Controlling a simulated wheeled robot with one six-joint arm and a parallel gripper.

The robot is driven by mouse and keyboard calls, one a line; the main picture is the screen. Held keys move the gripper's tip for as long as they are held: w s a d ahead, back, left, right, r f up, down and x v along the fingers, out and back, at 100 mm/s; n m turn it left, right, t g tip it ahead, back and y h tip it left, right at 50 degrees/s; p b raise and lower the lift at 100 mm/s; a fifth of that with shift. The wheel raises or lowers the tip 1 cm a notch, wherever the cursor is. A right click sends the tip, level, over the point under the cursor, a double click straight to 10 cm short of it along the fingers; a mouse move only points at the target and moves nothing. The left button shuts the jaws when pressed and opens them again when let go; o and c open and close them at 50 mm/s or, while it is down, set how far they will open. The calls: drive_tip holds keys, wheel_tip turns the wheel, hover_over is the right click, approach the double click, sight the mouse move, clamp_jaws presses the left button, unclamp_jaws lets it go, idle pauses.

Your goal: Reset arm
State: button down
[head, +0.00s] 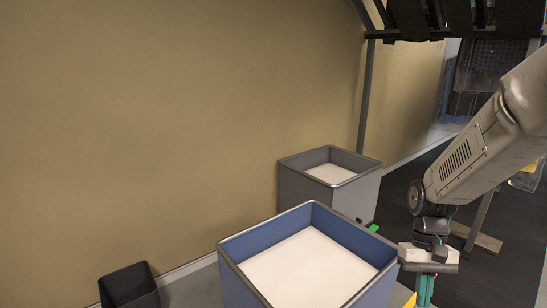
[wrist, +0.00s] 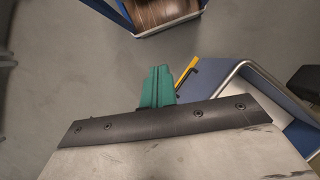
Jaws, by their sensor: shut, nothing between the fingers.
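My gripper (head: 425,290) hangs from my arm at the right of the head view, pointing down beside the right wall of the blue bin (head: 233,276). Its green fingers are together and hold nothing. In the wrist view the green fingers (wrist: 157,87) show shut at the centre, over grey floor. The blue bin also shows at the right of the wrist view (wrist: 262,92), apart from the fingers.
A grey bin (head: 294,190) stands behind the blue bin, near the beige wall. A small dark bin (head: 130,287) is at the lower left. In the wrist view, grey floor is clear left of the fingers.

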drive_tip(key=s+a+r+t, duration=0.2)
drive_tip(key=s+r+t, duration=0.1)
drive_tip(key=s+r, duration=0.5)
drive_tip(key=s+a+r+n+t, duration=0.1)
drive_tip(key=s+a+r+t, duration=0.2)
drive_tip(key=s+r, duration=0.5)
drive_tip(key=shift+a+r+h, duration=0.3)
drive_tip(key=shift+r+h, duration=0.05)
drive_tip(key=shift+h, duration=0.05)
